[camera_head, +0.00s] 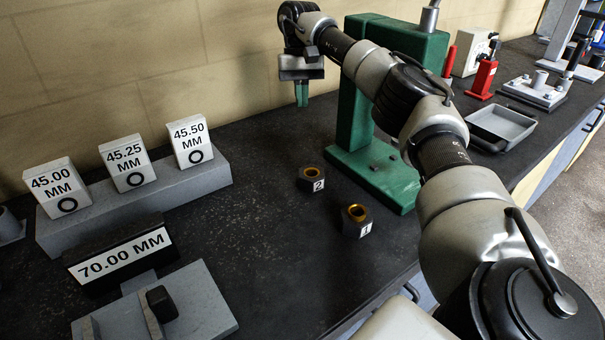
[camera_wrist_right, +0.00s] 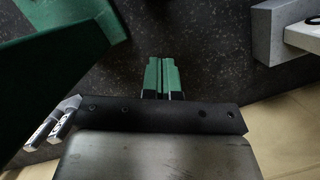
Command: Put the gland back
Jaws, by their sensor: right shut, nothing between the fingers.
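Two dark nut-like pieces with brass-coloured bores stand on the dark bench in the head view: one tagged 2 (camera_head: 311,180) and one tagged 1 (camera_head: 355,220). I cannot tell which of them, if either, is the gland. My right gripper (camera_head: 302,96) is up near the back wall, left of the green press frame (camera_head: 352,115), well behind and above both pieces. Its green fingertips (camera_wrist_right: 161,76) are together and empty in the right wrist view. My left gripper is not in view.
A grey step (camera_head: 135,205) bears three size blocks at the left. A 70.00 MM sign (camera_head: 120,256) and a grey fixture (camera_head: 195,305) stand in front. A red jack (camera_head: 483,78) and a grey tray (camera_head: 500,125) lie at the right.

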